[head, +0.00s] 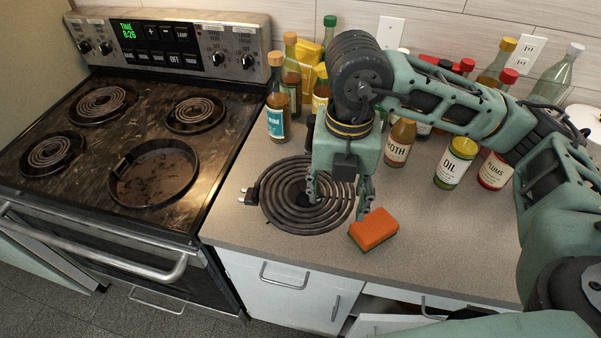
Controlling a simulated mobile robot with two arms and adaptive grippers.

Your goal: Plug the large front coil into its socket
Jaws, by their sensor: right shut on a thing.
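The large coil (285,218), dark and spiral, is on the counter to the right of the stove. Its plug (248,196) points left toward the stove. My right gripper (338,200) points down over the coil's right part, one finger near the coil's centre and the other by its outer right edge. It is shut on the coil's rings; the exact contact is partly hidden. The empty front burner bowl (155,178) is at the stove's front right. A small dark piece (122,165) at the bowl's left inner wall looks like the socket. My left gripper is not in view.
An orange and green sponge (373,230) lies right beside the outer finger. Several bottles and jars, such as the oil jar (455,165), stand behind. The oven handle (100,250) juts out in front. Three other coils, including the front left one (52,154), sit in the stove.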

